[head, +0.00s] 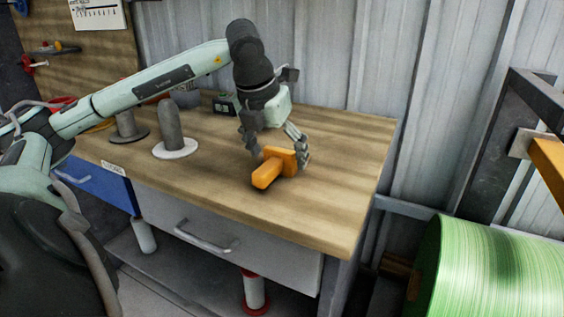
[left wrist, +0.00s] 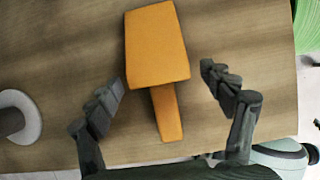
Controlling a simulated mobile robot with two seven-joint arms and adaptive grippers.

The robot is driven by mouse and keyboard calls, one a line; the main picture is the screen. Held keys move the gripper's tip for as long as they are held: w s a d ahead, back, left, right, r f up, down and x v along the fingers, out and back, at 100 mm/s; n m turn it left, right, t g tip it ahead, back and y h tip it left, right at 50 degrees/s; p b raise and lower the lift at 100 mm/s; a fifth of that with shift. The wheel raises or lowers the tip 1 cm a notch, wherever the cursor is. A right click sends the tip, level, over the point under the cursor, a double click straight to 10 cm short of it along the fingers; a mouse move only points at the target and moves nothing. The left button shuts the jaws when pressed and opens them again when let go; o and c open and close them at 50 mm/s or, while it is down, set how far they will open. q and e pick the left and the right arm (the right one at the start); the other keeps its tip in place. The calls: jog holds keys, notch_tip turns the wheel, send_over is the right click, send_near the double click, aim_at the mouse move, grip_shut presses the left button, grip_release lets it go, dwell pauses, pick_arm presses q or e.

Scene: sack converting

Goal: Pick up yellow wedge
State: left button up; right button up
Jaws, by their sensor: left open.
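The yellow-orange wedge (head: 268,172) lies on the wooden workbench near its right part. It has a wide block and a narrower bar, and both parts show in the left wrist view (left wrist: 156,48). My left gripper (head: 278,155) points down over the wedge with its fingers apart. In the left wrist view the open fingers (left wrist: 165,95) stand on either side of the wedge, with bare wood showing between each finger and the wedge. Nothing is held. My right gripper is not in view.
A grey cone on a white round base (head: 172,130) and a grey post (head: 127,122) stand on the workbench (head: 340,150) to the left. A small dark green device (head: 225,104) is behind. A big green roll (head: 495,270) is beyond the right edge.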

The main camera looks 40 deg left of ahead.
pick_arm(q)
jog(key=shift+w+a+f, duration=0.1)
jog(key=shift+w+f, duration=0.1)
jog(key=shift+f, duration=0.25)
jog(key=c, duration=1.4)
jog(key=shift+c, duration=0.2)
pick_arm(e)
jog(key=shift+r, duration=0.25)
pick_arm(q)
jog(key=shift+r, duration=0.1)
